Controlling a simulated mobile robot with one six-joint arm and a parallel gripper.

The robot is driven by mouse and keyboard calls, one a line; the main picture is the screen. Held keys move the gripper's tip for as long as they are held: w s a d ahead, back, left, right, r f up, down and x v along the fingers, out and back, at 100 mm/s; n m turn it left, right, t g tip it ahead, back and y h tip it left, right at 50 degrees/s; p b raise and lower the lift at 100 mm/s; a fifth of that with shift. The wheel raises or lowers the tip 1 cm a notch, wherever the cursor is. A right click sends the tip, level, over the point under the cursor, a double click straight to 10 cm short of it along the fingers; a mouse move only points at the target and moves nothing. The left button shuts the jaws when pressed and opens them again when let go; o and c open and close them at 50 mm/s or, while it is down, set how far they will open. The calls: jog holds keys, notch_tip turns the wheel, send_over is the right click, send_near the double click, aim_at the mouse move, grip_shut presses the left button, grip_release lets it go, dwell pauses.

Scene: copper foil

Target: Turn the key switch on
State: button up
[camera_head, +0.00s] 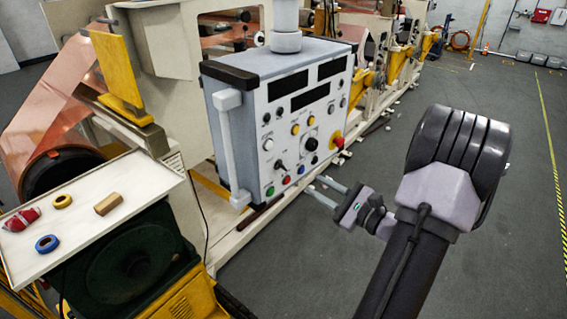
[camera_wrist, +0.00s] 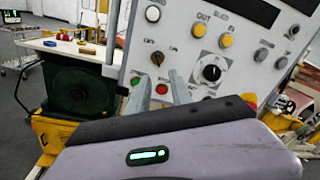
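The control panel (camera_head: 262,128) is a light grey box with dark displays, knobs and buttons; its face also fills the upper wrist view (camera_wrist: 178,25). A small silver and dark switch (camera_wrist: 157,58), which looks like the key switch, sits above the green and red buttons. The likely same switch (camera_head: 280,165) is at the lower left of the panel face in the head view. My gripper (camera_head: 315,185) is open and empty, in front of the panel's lower right edge. In the wrist view its two fingers (camera_wrist: 159,76) point at the panel, just below the switch.
A red stop button on yellow (camera_head: 338,142) sticks out at the panel's right edge. A white handle (camera_head: 229,145) runs along its left side. A white tray (camera_head: 90,215) with tape rolls is at the left. The grey floor (camera_head: 290,260) is open at right.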

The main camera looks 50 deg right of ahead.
aim_at(282, 167)
jog(key=w+p, duration=0.2)
jog(key=w, duration=0.8)
jog(key=shift+w+a+p, duration=0.25)
jog(key=shift+w+p, duration=0.05)
jog(key=shift+w, duration=0.1)
jog(key=shift+r, duration=0.1)
grip_shut()
